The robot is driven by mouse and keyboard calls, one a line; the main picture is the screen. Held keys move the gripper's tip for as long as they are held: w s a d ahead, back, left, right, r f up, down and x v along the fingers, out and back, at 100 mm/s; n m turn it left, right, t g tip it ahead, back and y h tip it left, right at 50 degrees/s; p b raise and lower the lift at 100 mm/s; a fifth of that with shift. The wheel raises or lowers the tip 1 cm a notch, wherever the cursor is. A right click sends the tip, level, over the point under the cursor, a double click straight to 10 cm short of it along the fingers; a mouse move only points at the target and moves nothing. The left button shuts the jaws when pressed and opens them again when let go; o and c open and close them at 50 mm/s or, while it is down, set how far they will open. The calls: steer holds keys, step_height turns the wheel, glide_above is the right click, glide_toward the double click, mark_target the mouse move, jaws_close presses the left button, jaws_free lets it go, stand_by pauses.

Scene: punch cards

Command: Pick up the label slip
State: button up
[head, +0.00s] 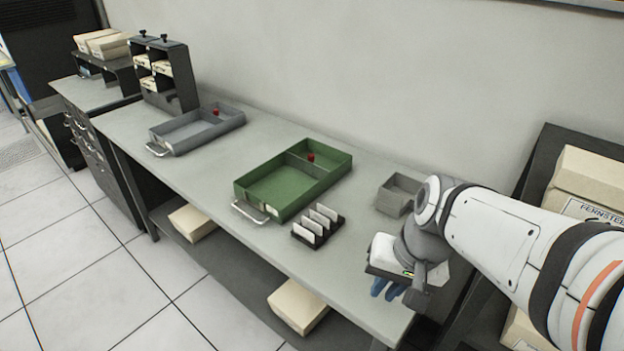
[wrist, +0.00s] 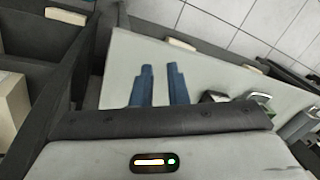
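Several white slips (head: 308,232) stand upright, leaning slightly, in a small black rack (head: 318,242) in front of the green tray. I cannot tell whether one of them is the label slip. My gripper (head: 385,290) is over the right front end of the bench, to the right of the rack and apart from it. In the wrist view its two blue fingers (wrist: 160,68) stand apart with a narrow gap and nothing between them. Part of the bench near the gripper is hidden behind my arm in the head view.
The green tray (head: 335,171) and a grey tray (head: 181,147) stand on the bench (head: 235,250), each with a front handle. A small grey bin (head: 390,200) is close to my arm. Boxes (head: 590,175) fill a shelf at the right.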

mark_target(312, 223)
steer(key=w+a+f+m+y+b, duration=0.3)
steer(key=w+a+m+y, duration=0.5)
steer(key=a+m+y, duration=0.25)
steer(key=w+d+f+m+t+y+b, duration=0.1)
steer(key=w+d+m+t, duration=0.1)
steer(key=w+m+t, duration=0.4)
steer(key=w+d+f+m+t, duration=0.1)
steer(key=w+d+m+t, duration=0.1)
steer(key=w+m+t, duration=0.4)
steer(key=w+f, duration=0.1)
steer(key=f, duration=0.1)
steer(key=w+f+g, duration=0.1)
steer(key=f, duration=0.1)
steer(key=w+a+f+g, duration=0.1)
steer(key=f, duration=0.2)
steer(key=shift+a+m+b, duration=0.1)
steer(key=shift+m+b, duration=0.25)
steer(key=p+x, duration=0.1)
steer(key=x, duration=0.5)
steer(key=shift+w+a+f, duration=0.1)
steer(key=shift+a, duration=0.15)
steer(key=shift+c, duration=0.2)
